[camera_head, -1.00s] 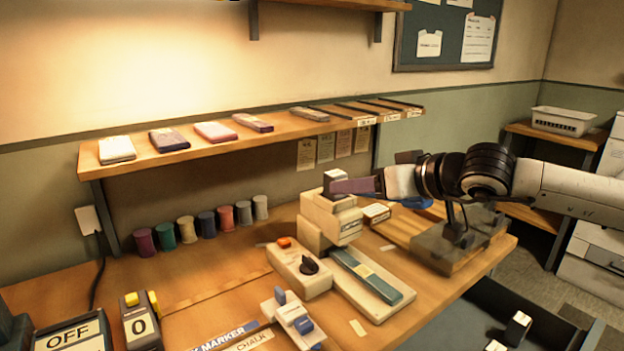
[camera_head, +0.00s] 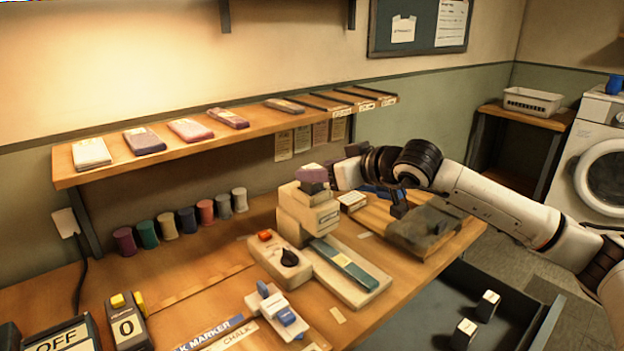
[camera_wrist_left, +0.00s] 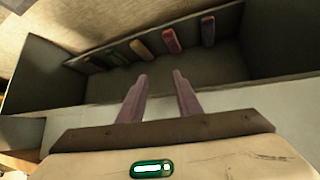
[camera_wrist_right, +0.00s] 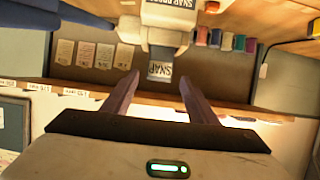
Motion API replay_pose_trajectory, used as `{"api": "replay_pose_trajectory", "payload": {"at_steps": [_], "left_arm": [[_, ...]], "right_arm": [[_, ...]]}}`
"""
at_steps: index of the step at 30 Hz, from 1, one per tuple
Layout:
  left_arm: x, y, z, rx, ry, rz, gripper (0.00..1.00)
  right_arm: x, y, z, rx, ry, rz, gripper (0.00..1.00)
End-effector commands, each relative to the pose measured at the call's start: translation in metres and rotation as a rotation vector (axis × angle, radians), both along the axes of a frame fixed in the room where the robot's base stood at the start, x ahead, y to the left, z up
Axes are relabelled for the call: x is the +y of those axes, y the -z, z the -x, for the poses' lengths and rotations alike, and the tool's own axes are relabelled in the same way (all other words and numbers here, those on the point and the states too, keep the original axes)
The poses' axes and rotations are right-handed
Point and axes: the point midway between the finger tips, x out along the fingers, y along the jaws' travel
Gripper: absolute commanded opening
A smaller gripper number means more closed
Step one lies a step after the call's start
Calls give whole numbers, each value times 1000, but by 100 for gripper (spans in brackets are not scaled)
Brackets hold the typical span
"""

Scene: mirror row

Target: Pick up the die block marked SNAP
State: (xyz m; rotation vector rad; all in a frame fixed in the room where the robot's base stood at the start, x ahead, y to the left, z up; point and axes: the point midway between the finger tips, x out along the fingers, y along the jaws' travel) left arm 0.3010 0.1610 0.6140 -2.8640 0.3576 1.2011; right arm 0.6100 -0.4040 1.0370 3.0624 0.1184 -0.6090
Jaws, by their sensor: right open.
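The die block marked SNAP (camera_wrist_right: 160,71) is a small dark block with a pale label. It also shows in the head view (camera_head: 313,188), on top of the cream snap press (camera_head: 308,215), partly hidden by my gripper. My right gripper (camera_wrist_right: 158,82) is open, with one finger on each side of the block in its wrist view; I cannot tell whether they touch it. In the head view the right gripper (camera_head: 314,175) is at the press top. My left gripper (camera_wrist_left: 159,77) is open and empty, outside the head view, facing a grey bin with coloured pieces.
A cream box with a dark knob (camera_head: 289,258) and a board with a teal bar (camera_head: 345,262) stand close in front of the press. Several thread spools (camera_head: 186,220) line the wall. A shelf (camera_head: 120,165) runs above. Two white-and-black blocks (camera_head: 488,304) lie in the open drawer.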

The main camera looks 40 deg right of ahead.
Motion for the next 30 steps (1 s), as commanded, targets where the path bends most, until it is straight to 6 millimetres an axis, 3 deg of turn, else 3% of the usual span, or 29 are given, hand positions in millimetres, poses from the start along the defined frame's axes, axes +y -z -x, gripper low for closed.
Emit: {"api": "replay_pose_trajectory", "payload": {"at_steps": [3,7,16,17,25,30], "left_arm": [[2,-12,-4,-12,-5,1,31],[4,-12,-4,-12,-9,0,31],[6,-5,2,6,-10,-4,31],[5,-4,3,7,-10,-4,31],[4,-4,5,11,-8,-2,31],[3,-7,4,6,-6,1,31]], "right_arm": [[0,6,-17,1,-1,-8,53],[0,11,-30,-3,0,-6,53],[1,16,-34,0,-1,0,53],[1,16,-34,0,-1,0,51],[0,16,-34,0,-1,-1,6],[0,14,-34,-3,-1,-2,3]]}}
